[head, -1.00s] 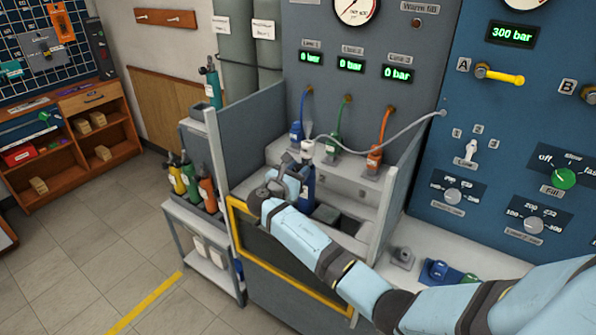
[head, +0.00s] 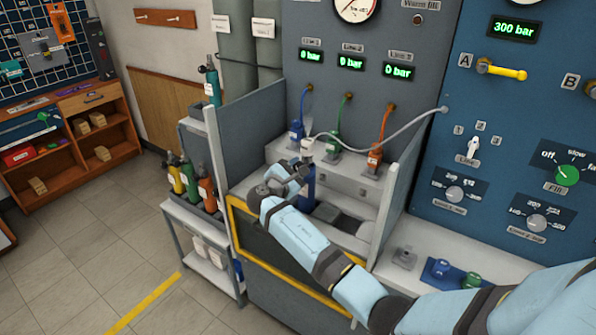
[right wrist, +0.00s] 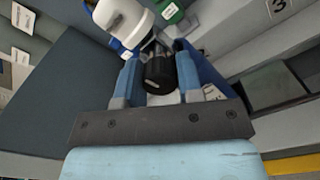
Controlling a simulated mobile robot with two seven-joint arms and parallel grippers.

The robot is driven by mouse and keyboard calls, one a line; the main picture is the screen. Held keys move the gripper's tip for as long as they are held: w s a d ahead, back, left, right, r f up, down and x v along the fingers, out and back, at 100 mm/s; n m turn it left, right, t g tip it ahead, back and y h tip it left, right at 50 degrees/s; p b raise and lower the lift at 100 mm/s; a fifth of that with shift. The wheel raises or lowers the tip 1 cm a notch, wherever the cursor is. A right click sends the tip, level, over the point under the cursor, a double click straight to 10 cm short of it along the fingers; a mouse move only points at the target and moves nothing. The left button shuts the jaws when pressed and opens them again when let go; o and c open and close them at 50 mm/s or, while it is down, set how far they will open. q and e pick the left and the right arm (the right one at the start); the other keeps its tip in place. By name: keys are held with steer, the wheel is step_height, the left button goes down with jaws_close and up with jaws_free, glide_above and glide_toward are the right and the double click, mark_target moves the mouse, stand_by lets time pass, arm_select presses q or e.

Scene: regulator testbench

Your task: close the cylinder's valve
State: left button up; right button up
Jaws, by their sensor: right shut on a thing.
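The blue cylinder (head: 305,192) stands upright in the bay of the bench. A white fitting (head: 307,148) with a grey hose sits at its top; this fitting also shows large in the right wrist view (right wrist: 122,18). My right gripper (head: 297,178) is at the cylinder's top, coming from the front. In the right wrist view its two blue fingers (right wrist: 160,80) are shut on the valve's black knob (right wrist: 158,75), just below the white fitting. The gripper hides part of the valve and cylinder neck in the head view. My left gripper is not in view.
Blue, green and orange line connectors (head: 375,158) stand on the ledge behind. Grey side walls (head: 250,135) flank the bay, and a yellow-edged panel (head: 290,265) is in front. Several small cylinders (head: 188,182) stand at left. The blue control panel (head: 515,130) is at right.

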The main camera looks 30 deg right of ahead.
steer(key=shift+m, duration=0.5)
steer(key=o, duration=0.9)
steer(key=shift+o, duration=0.2)
steer(key=v, duration=1.4)
steer(key=shift+b, duration=0.3)
steer(key=shift+d, duration=0.1)
steer(key=shift+f, duration=0.1)
